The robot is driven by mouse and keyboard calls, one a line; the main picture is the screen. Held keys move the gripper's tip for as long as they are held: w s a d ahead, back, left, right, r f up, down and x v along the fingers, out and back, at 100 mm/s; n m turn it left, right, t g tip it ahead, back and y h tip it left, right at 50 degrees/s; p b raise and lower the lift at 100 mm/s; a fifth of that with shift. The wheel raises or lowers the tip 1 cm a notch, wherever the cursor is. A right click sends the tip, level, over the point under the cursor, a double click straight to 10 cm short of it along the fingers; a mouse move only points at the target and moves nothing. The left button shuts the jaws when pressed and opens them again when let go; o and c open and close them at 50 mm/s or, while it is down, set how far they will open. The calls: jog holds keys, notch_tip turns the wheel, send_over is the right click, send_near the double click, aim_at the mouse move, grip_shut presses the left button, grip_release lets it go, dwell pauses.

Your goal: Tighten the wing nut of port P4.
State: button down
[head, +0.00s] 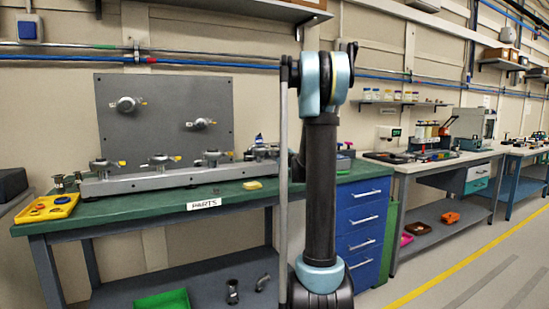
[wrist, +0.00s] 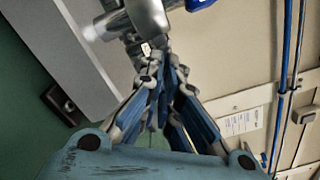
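A long grey manifold (head: 185,180) lies on the green bench and carries several ports with round metal clamps and small coloured tags. Two more ports, an upper left one (head: 126,104) and a lower right one (head: 201,123), are on the upright grey panel. I cannot read any port number, so I cannot tell which is P4. In the wrist view my gripper (wrist: 164,72) has its blue fingers drawn together at the tips, just below a metal pipe fitting (wrist: 148,18). Whether a wing nut is between the tips cannot be made out. My arm hides the gripper in the head view.
A yellow tray (head: 48,207) with coloured parts is at the left end of the green bench (head: 140,212). Blue drawers (head: 363,220) stand at the right. The floor at right is clear.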

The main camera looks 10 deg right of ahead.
jog(key=shift+s, duration=0.1)
dwell(0.3)
jog(key=c, duration=2.1)
grip_release()
jog(key=shift+f, duration=0.1)
jog(key=v, duration=1.1)
jog(key=shift+s+d, duration=0.15)
jog(key=shift+s, duration=0.2)
